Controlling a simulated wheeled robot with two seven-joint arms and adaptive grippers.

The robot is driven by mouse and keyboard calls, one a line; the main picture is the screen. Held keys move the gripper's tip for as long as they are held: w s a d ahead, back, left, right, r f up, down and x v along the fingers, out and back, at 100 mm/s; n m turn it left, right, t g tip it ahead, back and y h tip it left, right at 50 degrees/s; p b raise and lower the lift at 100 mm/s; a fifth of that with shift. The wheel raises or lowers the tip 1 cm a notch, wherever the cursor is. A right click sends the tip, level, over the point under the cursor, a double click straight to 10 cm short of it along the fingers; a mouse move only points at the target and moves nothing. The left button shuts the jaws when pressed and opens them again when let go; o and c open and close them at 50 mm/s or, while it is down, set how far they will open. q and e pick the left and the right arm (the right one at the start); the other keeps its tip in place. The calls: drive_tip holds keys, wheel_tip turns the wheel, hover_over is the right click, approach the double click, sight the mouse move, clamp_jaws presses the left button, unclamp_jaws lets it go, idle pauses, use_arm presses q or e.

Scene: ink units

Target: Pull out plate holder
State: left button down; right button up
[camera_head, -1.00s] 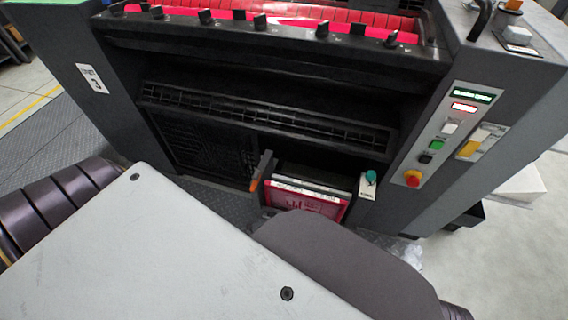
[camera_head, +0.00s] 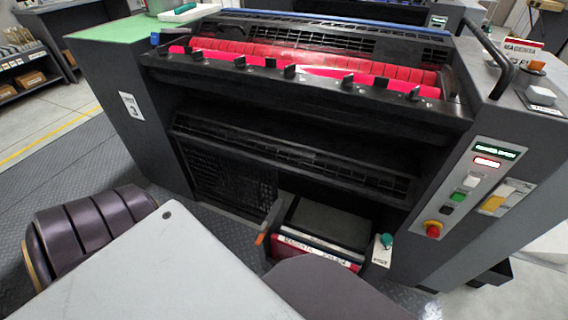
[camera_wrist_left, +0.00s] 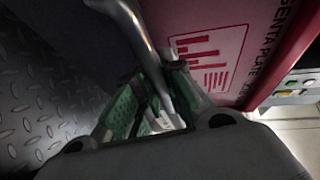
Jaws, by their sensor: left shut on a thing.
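The plate holder is a red-fronted box low in the black press. In the head view its front (camera_head: 318,258) carries a white "MAGENTA" label, and its dark, flat top (camera_head: 325,222) shows behind that. My own body hides its lower part. In the left wrist view the red front (camera_wrist_left: 214,52) shows printed bars and the word "PLATE". My left gripper (camera_wrist_left: 150,108), with green finger pads, is shut around the holder's grey metal handle (camera_wrist_left: 143,40). The left gripper is hidden in the head view. My right gripper is not in view.
A grey lever with an orange tip (camera_head: 262,238) stands left of the holder. A teal knob (camera_head: 386,241) on a white plate is at its right. The control panel (camera_head: 465,190) with a red knob is farther right. Diamond-plate floor (camera_head: 225,228) lies in front.

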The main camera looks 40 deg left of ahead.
use_arm(q)
drive_tip(key=c, duration=1.5)
unclamp_jaws()
drive_tip(key=shift+v, duration=6)
drive_tip(key=shift+f, duration=0.1)
